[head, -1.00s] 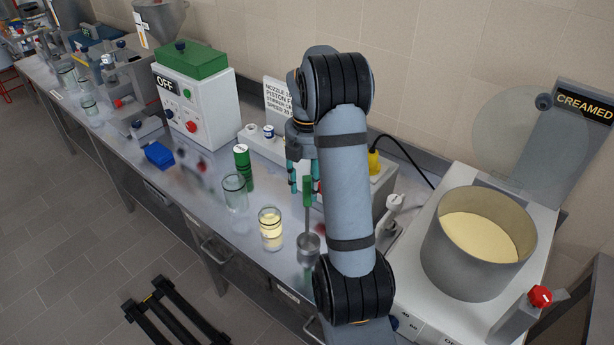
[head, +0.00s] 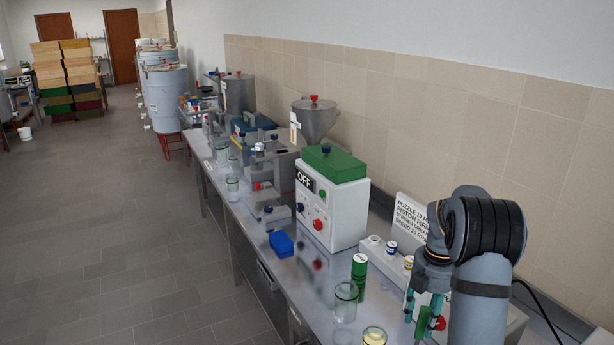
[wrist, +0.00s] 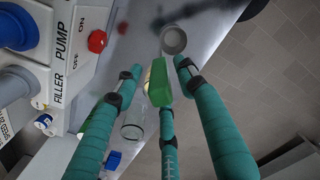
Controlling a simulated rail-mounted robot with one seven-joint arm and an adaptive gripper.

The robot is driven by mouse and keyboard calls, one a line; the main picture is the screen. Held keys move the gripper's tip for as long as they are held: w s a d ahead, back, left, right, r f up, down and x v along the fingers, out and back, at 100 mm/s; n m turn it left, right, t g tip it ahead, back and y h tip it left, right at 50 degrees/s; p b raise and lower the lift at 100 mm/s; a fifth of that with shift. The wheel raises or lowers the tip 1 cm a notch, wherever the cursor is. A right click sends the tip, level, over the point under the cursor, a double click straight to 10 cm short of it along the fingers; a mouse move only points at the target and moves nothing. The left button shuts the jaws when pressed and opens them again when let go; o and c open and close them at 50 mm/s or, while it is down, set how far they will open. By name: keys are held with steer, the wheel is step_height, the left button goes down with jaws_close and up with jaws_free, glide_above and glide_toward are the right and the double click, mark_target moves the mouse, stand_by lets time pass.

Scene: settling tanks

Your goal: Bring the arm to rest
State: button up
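My arm stands at the lower right of the head view, over the steel bench. My gripper (head: 423,306) points down with its teal fingers spread. In the wrist view my gripper (wrist: 158,75) shows three fingers apart, around or just above a green handle (wrist: 158,82). The handle also shows between the fingers in the head view (head: 423,322). I see no finger clearly pressing on it.
A nozzle sign (head: 412,215) stands behind. The floor (head: 150,240) at left is clear.

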mark_target(420, 330)
step_height(420, 330, down, 9)
steer(key=shift+r, duration=2.3)
